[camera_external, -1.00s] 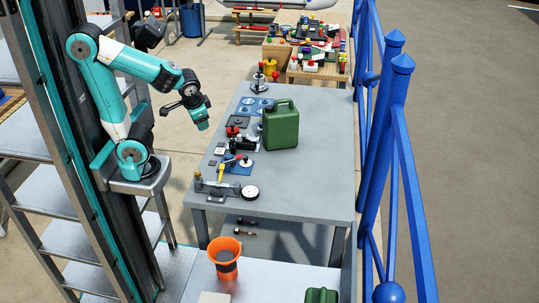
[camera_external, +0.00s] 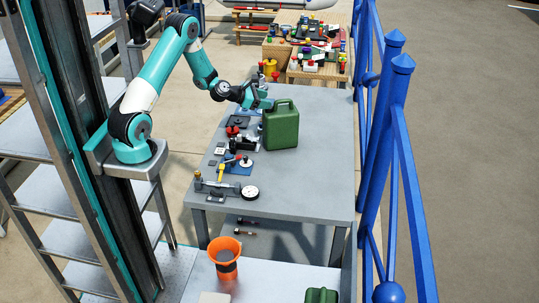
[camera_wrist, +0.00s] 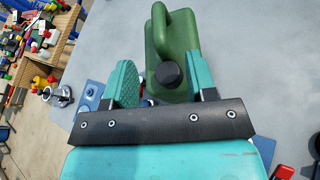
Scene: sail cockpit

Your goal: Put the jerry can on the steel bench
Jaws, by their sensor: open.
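The green jerry can (camera_external: 281,127) stands upright on the grey steel bench (camera_external: 310,180), toward its far right part. In the wrist view the jerry can (camera_wrist: 182,50) is ahead of my gripper, its handle at the top and a dark round cap facing me. My gripper (camera_external: 268,103) is at the can's upper left in the external view. In the wrist view my gripper (camera_wrist: 165,88) is open, with a teal finger pad on each side of the can's near part. I cannot tell whether either pad touches it.
Small fittings, a yellow-handled valve (camera_external: 222,171) and a round gauge (camera_external: 250,193) lie along the bench's left side. A blue railing (camera_external: 385,130) runs along the right. The bench's right front is clear.

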